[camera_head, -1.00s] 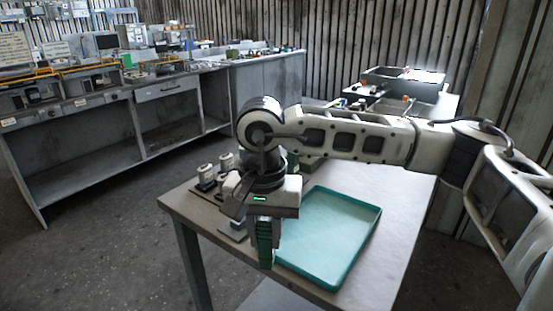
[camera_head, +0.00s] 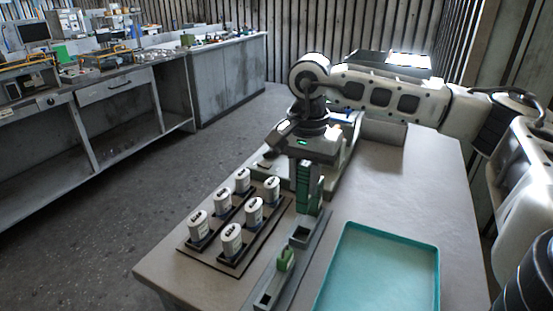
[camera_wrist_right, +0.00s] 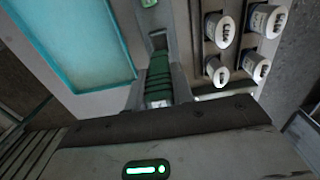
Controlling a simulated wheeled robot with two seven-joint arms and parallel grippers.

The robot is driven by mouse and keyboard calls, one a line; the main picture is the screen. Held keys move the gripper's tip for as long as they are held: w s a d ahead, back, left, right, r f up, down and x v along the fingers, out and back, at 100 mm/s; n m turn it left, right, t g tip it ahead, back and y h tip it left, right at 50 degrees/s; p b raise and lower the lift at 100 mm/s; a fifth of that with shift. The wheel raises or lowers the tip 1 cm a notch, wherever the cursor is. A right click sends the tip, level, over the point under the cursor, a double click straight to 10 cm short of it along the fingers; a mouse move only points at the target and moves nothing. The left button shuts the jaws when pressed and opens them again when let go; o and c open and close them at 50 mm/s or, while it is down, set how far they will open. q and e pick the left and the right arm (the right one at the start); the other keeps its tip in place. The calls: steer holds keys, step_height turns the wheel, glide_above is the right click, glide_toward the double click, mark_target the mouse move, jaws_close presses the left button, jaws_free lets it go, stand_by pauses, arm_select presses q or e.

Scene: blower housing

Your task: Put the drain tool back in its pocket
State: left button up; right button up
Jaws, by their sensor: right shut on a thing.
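My right gripper (camera_head: 309,200) is shut on the drain tool, a green-handled piece (camera_head: 303,182) that hangs upright below the wrist. The tool also shows in the right wrist view (camera_wrist_right: 158,72), between the jaws. The long grey holder (camera_head: 272,273) with square pockets lies on the table, and the tool is over its far end. I cannot tell whether the tool's tip is inside a pocket or just above it. One pocket (camera_head: 300,236) nearer the camera looks empty. Another green piece (camera_head: 285,259) stands in the holder. My left gripper is out of view.
A teal tray (camera_head: 385,265) lies to the right of the holder. Several white canisters (camera_head: 232,238) stand on dark racks to its left. Grey bins (camera_head: 384,130) stand behind the arm. The table's right side (camera_head: 440,190) is clear.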

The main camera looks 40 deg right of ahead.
mark_target(302, 212)
steer(key=shift+f+b, duration=0.3)
steer(key=shift+b, duration=0.05)
steer(key=shift+s+f+b, duration=0.15)
steer(key=shift+f+b, duration=0.35)
steer(key=shift+f, duration=0.2)
step_height(302, 212, down, 4)
steer(key=shift+r+b, duration=0.25)
steer(key=shift+b, duration=1)
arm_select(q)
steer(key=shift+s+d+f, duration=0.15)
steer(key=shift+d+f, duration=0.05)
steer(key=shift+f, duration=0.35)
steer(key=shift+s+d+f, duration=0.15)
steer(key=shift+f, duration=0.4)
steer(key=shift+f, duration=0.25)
arm_select(e)
steer(key=shift+f, duration=0.25)
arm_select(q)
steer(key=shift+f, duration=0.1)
arm_select(e)
steer(key=shift+a, duration=0.1)
arm_select(q)
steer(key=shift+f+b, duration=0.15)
steer(key=shift+b, duration=0.25)
arm_select(e)
steer(key=shift+f, duration=0.2)
